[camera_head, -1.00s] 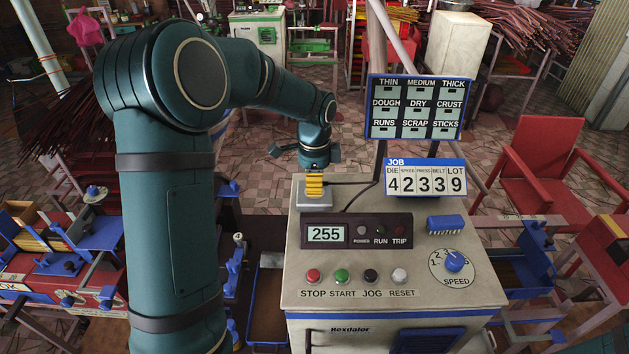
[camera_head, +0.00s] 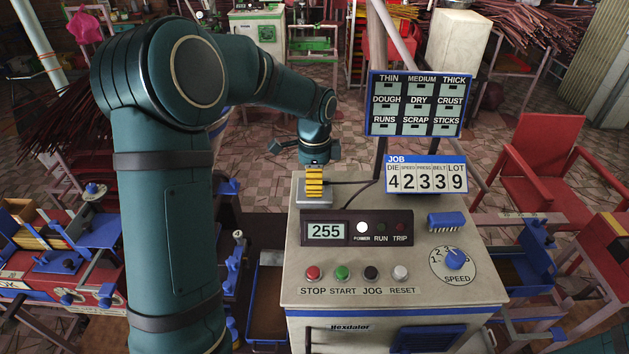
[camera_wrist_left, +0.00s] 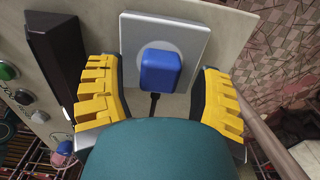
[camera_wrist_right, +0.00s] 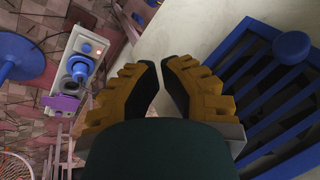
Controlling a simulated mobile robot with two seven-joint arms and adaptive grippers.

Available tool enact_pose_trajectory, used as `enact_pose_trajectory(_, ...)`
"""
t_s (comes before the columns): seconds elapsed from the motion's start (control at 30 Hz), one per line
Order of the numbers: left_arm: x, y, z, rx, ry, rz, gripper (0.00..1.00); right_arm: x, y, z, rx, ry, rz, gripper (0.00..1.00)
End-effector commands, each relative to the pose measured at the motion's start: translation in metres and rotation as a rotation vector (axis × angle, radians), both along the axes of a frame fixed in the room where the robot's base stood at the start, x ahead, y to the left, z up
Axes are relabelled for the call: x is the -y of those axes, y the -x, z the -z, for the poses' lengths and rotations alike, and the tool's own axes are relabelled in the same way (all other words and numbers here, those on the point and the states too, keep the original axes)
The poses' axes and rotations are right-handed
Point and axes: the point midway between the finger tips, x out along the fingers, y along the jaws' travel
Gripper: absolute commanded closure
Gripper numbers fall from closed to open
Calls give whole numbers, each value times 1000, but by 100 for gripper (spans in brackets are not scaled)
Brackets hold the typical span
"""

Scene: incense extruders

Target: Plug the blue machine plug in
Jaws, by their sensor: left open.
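The blue machine plug (camera_wrist_left: 160,72) sits against the socket in a pale square plate (camera_wrist_left: 188,38), its dark cord trailing from it. In the head view the plate (camera_head: 313,203) is on the left of the machine's top, and my gripper hides the plug. My left gripper (camera_head: 314,182) is directly above the plate. In the left wrist view its yellow fingers are spread on both sides of the plug with gaps, not touching it. The POWER lamp (camera_head: 362,228) is lit white. My right gripper (camera_wrist_right: 160,64) shows empty fingers with a narrow gap between their tips.
The machine panel has a display (camera_head: 326,231) reading 255, several buttons, a speed knob (camera_head: 454,259) and a JOB sign (camera_head: 426,177). A label board (camera_head: 417,106) stands behind. In the right wrist view a blue slatted grille (camera_wrist_right: 275,95) is close on the right.

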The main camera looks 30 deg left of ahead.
Motion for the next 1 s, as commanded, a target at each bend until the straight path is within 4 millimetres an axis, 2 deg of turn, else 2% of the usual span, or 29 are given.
enact_pose_trajectory(0.3, 0, -1, -62, 6, 0, 0, 34, 0, 0, 0, 0, 0, 0, 100)
enact_pose_trajectory(0.5, 0, 0, -95, 4, 0, 0, 34, 0, 0, 0, 0, 0, 0, 100)
enact_pose_trajectory(0.7, 0, 0, -111, 2, 0, 0, 34, 0, 0, 0, 0, 0, 0, 100)
enact_pose_trajectory(1.0, 0, 0, -112, 1, 0, 0, 34, 0, 0, 0, 0, 0, 0, 100)
